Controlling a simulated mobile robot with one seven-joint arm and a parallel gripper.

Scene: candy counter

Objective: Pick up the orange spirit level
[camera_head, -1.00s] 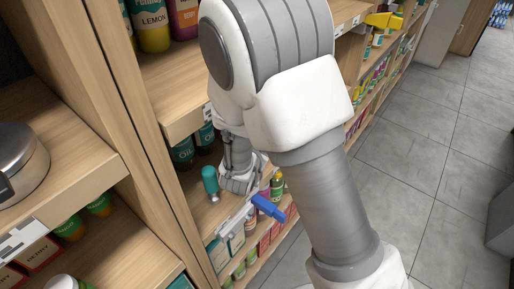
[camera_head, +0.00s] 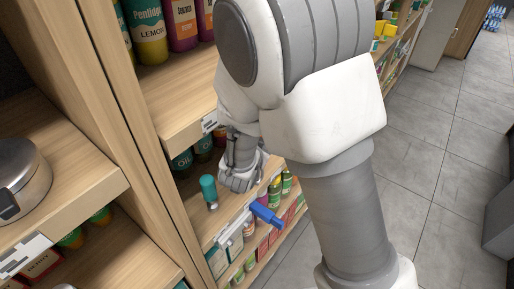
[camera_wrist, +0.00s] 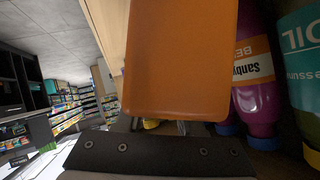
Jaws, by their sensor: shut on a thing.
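The orange spirit level (camera_wrist: 182,60) fills the upper middle of the wrist view as a broad, flat orange block with rounded lower corners. Its far end runs out of the top of the picture. My gripper (camera_head: 240,178) is shut on it; the orange block hides most of the fingers in the wrist view. In the head view my gripper is at the shelf, low behind my forearm, and I cannot make out the orange level there.
A teal-handled tool (camera_head: 209,190) stands on the shelf left of my gripper, and a blue tool (camera_head: 266,214) lies at the shelf edge. Purple (camera_wrist: 258,90) and teal (camera_wrist: 303,60) bottles stand close right of the level. The upper shelf board (camera_head: 185,100) is overhead. Floor (camera_head: 440,130) at right is clear.

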